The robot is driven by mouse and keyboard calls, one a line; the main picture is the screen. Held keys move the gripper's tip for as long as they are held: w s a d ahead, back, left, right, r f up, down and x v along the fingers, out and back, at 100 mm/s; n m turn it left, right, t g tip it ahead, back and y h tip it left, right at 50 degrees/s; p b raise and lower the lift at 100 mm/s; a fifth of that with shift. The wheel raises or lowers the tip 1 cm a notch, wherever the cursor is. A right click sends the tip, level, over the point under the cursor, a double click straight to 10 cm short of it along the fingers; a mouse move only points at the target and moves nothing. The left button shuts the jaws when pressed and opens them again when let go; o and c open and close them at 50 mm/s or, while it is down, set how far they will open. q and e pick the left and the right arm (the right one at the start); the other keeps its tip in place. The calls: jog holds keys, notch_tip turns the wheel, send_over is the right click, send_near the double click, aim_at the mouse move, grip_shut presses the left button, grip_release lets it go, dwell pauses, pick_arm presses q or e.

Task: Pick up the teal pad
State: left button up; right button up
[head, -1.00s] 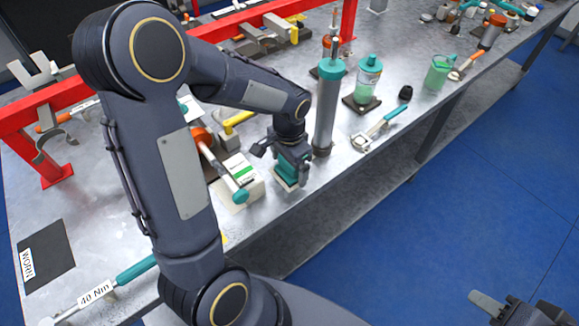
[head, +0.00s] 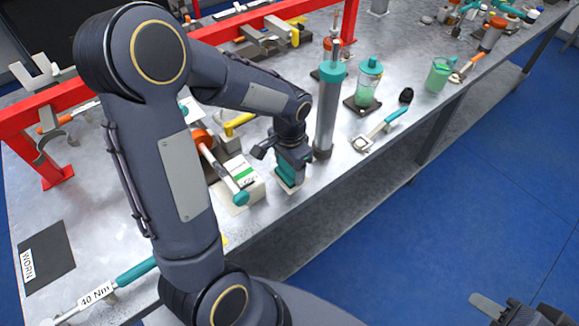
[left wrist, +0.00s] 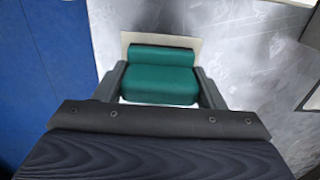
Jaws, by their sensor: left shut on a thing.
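The teal pad (left wrist: 160,82) sits between the two fingers of my left gripper (left wrist: 161,88) in the left wrist view, over a pale base on the metal bench. In the head view, the pad (head: 288,174) shows under my left gripper (head: 290,170), near the bench's front edge. The left gripper is shut on the pad, its fingers at both ends. My right gripper (head: 505,310) shows partly at the bottom right corner, away from the bench; its jaw state is unclear.
A tall grey cylinder with a teal cap (head: 327,110) stands just right of the left gripper. A white box (head: 238,180) with a teal-ended tool is to the left. A jar (head: 367,85) and a teal-handled tool (head: 382,130) are further right. A red frame (head: 90,95) spans the back.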

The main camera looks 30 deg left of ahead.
pick_arm(q)
jog(key=shift+r, duration=0.45)
jog(key=r, duration=0.2)
jog(key=shift+s+d+r, duration=0.15)
jog(key=shift+s+r, duration=0.05)
jog(key=shift+r, duration=0.15)
jog(key=s+d+r, duration=0.5)
jog(key=s+r, duration=0.4)
jog(key=s, duration=0.3)
jog(key=shift+s+b, duration=0.25)
jog(key=shift+b, duration=0.15)
jog(key=shift+d, duration=0.1)
